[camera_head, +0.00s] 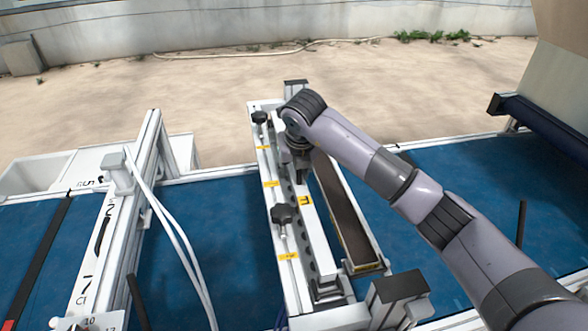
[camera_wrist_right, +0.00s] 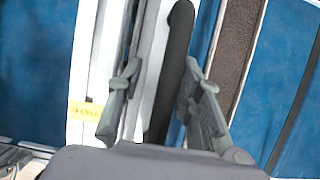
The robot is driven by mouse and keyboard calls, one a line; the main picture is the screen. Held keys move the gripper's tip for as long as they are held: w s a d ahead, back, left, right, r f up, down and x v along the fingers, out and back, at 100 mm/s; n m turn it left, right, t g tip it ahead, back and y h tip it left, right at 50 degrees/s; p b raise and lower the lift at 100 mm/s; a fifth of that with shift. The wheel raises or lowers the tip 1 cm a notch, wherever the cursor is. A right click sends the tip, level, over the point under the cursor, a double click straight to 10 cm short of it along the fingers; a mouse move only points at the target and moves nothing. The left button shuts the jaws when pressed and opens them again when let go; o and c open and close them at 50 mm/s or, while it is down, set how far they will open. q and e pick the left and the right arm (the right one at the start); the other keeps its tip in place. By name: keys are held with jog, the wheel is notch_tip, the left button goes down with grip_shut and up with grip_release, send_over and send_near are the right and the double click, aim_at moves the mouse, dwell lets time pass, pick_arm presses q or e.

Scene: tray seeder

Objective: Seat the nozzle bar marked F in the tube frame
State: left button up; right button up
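The tube frame (camera_head: 262,186) is a long light frame with two black knobs, yellow labels and a row of dark holes, standing across the blue belt. The nozzle bar (camera_head: 320,237) is a pale bar with a yellow F label, lying lengthwise along the holes; I cannot tell whether it is fully seated. My right gripper (camera_head: 300,178) points down over the bar, beyond the F label. In the wrist view my right gripper (camera_wrist_right: 160,85) has its fingers apart. A dark handle-like bar (camera_wrist_right: 174,70) is between them, nearer the right finger. My left gripper is out of view.
A narrow trough with brown fill (camera_head: 342,207) lies close along the right side of the frame. Black knobs (camera_head: 283,214) stick up on its left. Another white gantry (camera_head: 101,245) with pale hoses stands left. Blue belt (camera_head: 215,225) lies open between them.

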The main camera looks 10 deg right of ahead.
jog(key=shift+o, duration=1.4)
jog(key=shift+f, duration=0.1)
